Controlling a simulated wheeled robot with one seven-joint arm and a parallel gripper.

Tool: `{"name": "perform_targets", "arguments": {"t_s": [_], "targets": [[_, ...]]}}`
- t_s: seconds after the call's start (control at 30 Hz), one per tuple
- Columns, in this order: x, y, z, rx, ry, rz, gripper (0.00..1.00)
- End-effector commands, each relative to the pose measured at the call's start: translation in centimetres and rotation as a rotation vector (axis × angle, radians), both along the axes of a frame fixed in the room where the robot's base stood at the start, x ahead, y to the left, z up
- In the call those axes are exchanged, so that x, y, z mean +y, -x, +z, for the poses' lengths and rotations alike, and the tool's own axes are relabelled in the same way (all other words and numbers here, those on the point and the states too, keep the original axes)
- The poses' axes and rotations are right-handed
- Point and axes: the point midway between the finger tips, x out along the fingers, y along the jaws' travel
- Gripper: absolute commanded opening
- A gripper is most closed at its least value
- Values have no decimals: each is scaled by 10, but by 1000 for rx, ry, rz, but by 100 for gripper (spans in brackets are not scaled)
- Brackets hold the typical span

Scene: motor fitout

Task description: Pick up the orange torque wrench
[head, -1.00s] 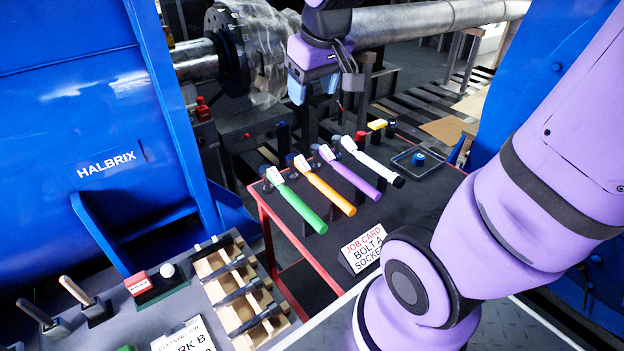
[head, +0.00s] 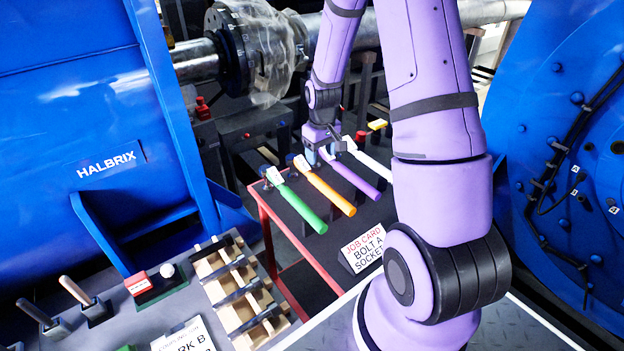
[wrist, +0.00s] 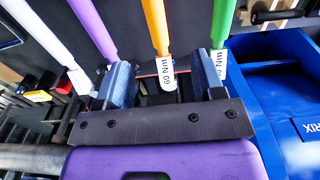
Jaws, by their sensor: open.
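The orange torque wrench (head: 330,192) lies on the dark top of a red-edged cart, between a green wrench (head: 300,208) and a purple wrench (head: 352,180). A white wrench (head: 368,160) is beyond, partly hidden by my arm. My gripper (head: 318,152) is open, over the head ends of the wrenches. In the wrist view, my gripper (wrist: 164,85) points at the orange wrench (wrist: 155,25), whose white "60 Nm" label shows between the two fingers. The right finger is close to the green wrench's label. Their exact height gap cannot be told.
A "JOB CARD" sign (head: 363,248) stands at the cart's near side. A wooden rack (head: 240,290) is on the bench at lower left. A blue HALBRIX housing (head: 100,130) stands at left, and a pipe with a flange (head: 230,50) runs behind.

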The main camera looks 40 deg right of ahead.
Motion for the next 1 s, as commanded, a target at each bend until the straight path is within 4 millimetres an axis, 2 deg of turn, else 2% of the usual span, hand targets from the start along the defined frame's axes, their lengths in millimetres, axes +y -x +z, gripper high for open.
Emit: {"name": "perform_targets", "arguments": {"t_s": [0.03,0.1,0.27,0.5,0.87,1.0], "targets": [[-4,0,-12,10,-5,-1,62],[-7,0,-23,18,-8,-1,62],[-11,0,-37,24,-11,0,62],[-10,0,-69,26,-12,0,62],[-10,-1,-96,25,-12,0,62],[-9,-4,-115,26,-12,1,62]]}}
